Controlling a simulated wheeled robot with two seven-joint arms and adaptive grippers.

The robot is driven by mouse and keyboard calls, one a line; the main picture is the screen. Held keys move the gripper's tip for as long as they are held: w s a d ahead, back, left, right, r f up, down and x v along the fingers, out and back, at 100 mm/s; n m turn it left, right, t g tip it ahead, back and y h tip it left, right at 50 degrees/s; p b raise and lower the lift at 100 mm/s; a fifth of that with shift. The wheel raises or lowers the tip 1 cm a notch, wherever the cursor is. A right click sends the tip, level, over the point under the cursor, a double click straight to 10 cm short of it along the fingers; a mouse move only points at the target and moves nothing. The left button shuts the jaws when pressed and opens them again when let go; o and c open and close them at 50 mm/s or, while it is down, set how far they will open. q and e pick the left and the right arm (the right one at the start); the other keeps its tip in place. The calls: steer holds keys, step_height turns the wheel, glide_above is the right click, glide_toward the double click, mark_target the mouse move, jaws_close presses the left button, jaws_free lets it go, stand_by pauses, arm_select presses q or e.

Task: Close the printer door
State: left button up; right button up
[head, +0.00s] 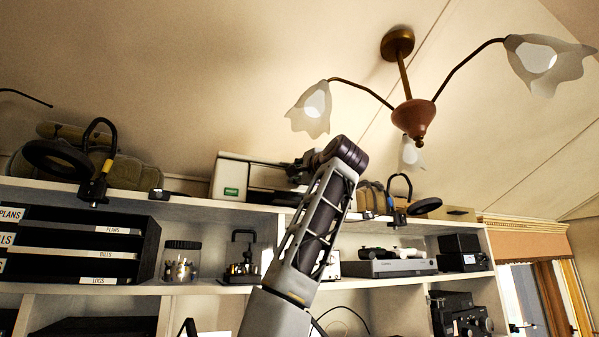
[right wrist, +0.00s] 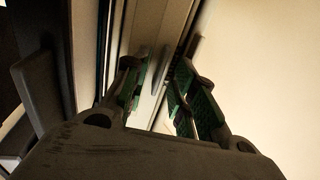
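The printer (head: 231,178), a pale and black box with a green label, stands on the top shelf left of my raised arm. I cannot clearly tell how far its door is open. My right gripper (head: 297,172) is at the printer's right end, partly hidden behind my wrist. In the right wrist view, my right gripper (right wrist: 158,75) has its green-padded fingers apart. Between and beyond them is a pale panel edge of what looks like the printer (right wrist: 150,35). Whether the fingers touch it is unclear. My left gripper is not in view.
A magnifier lamp (head: 65,160) and bags (head: 125,170) are left of the printer. Another lamp (head: 422,207) is to the right. A ceiling lamp (head: 413,115) hangs above. The shelf below holds black trays (head: 80,245), a jar (head: 181,262) and a grey device (head: 390,267).

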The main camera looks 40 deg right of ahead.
steer(key=shift+w, duration=0.15)
steer(key=shift+c, duration=0.4)
jaws_close()
steer(key=shift+w+d+r, duration=0.1)
steer(key=shift+w+r, duration=0.05)
steer(key=shift+r, duration=0.05)
steer(key=shift+w+r+g+y, duration=0.2)
steer(key=shift+g+y, duration=0.2)
steer(key=shift+g, duration=0.3)
steer(key=shift+w+d+g, duration=0.1)
steer(key=shift+g, duration=0.3)
steer(key=shift+o, duration=0.4)
jaws_free()
